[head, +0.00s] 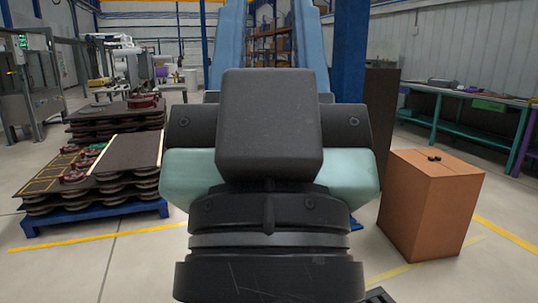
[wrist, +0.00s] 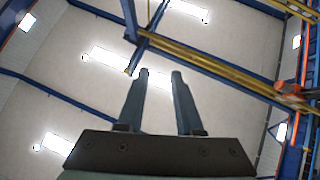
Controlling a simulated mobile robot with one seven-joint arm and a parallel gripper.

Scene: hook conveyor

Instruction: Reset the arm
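My gripper (wrist: 158,75) shows in the wrist view with its two dark fingers spread apart and nothing between them. It points up at the ceiling, with lamps and beams behind the fingers. In the head view my own arm fills the middle of the picture, with a dark wrist block and pale green link parts. The gripper's fingers are hidden or cannot be made out there.
A cardboard box (head: 432,205) with a small dark item on top stands close on the right. Stacked dark trays on a blue pallet (head: 95,213) stand on the left. A green-legged workbench (head: 465,115) is at the right back. Blue columns rise behind my arm.

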